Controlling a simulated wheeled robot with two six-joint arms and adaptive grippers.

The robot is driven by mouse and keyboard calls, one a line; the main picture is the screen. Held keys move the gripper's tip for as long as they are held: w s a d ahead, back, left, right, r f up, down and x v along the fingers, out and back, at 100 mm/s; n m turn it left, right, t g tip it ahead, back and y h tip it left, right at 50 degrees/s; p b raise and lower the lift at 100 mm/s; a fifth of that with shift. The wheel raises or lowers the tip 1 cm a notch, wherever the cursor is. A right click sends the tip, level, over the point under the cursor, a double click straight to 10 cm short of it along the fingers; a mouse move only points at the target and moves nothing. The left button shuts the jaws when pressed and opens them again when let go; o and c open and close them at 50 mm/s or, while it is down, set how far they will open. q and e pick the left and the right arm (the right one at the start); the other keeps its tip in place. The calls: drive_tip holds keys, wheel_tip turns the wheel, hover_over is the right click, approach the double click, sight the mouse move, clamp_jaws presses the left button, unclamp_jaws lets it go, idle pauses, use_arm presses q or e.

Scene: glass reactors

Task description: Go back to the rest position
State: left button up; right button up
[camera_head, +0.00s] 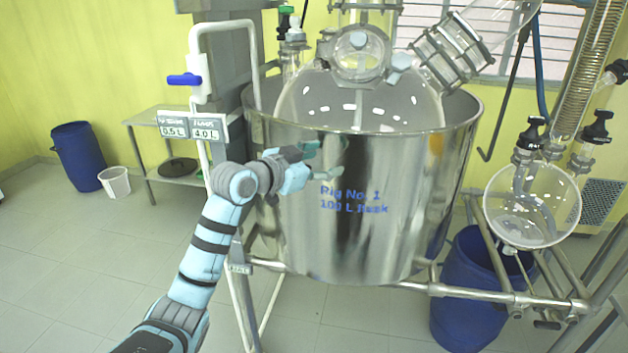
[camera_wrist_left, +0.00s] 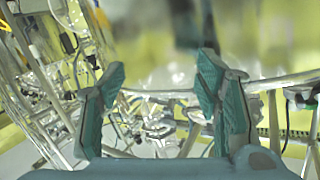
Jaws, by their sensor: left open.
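My left gripper (camera_head: 312,158) is in front of the left part of the steel vessel (camera_head: 345,215) marked "Rig No. 1, 100 L". Its teal fingers are apart with nothing between them. In the left wrist view the two finger pads (camera_wrist_left: 155,105) stand wide apart, with blurred pipes and frame parts behind them. The head view does not clearly show whether the fingers touch the steel wall. My left arm (camera_head: 205,250) reaches up from the bottom left. My right gripper is not in view.
A glass flask (camera_head: 532,205) hangs at right above a blue drum (camera_head: 468,300). The rig's rail (camera_head: 480,292) runs below. Open floor lies at left.

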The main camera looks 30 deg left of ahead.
use_arm(q)
drive_tip(key=f, duration=0.3)
drive_tip(key=shift+w+a+n, duration=0.1)
drive_tip(key=shift+w+n, duration=0.15)
drive_tip(key=shift+n, duration=0.05)
